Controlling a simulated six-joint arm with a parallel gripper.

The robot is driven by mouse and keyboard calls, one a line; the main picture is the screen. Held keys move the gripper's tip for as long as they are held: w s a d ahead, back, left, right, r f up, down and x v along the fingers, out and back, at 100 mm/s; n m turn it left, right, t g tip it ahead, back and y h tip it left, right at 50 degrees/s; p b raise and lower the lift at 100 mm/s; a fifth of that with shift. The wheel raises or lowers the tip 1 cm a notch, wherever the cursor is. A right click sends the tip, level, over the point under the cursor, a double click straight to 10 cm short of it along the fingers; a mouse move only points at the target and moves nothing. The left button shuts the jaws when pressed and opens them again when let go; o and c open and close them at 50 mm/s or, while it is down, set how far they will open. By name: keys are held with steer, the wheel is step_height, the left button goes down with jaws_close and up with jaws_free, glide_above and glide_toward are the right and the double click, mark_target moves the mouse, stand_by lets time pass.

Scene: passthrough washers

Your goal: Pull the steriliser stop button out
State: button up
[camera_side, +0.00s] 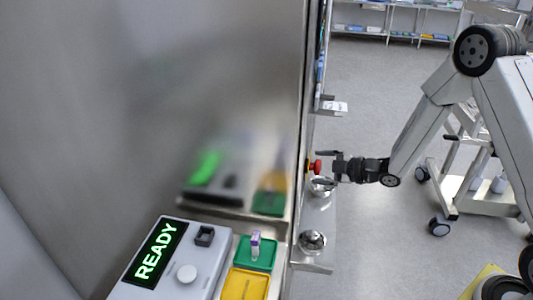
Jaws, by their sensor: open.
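The red stop button (315,166) sticks out from the right-hand edge of the steel cabinet (303,120), on a small yellow backing. My gripper (326,167) reaches in from the right, level with the button. Its jaws are open, with one finger above the button's height and one below. The button's head lies at or just past the fingertips; I cannot tell whether the fingers touch it.
A steel shelf (318,262) with shiny round bowls (312,241) sits below my gripper. A small ledge (333,106) juts out above. At front left are a grey READY panel (203,262), a green tray (262,262) and a yellow tray (246,284). A wheeled trolley (470,190) stands behind my arm.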

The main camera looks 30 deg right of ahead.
steer(key=shift+w+a+f, duration=0.1)
steer(key=shift+w+a, duration=0.1)
steer(key=shift+w, duration=0.1)
steer(key=shift+c, duration=0.3)
jaws_close()
steer(key=shift+s+d, duration=0.45)
steer(key=shift+o, duration=0.3)
jaws_free()
steer(key=v, duration=0.8)
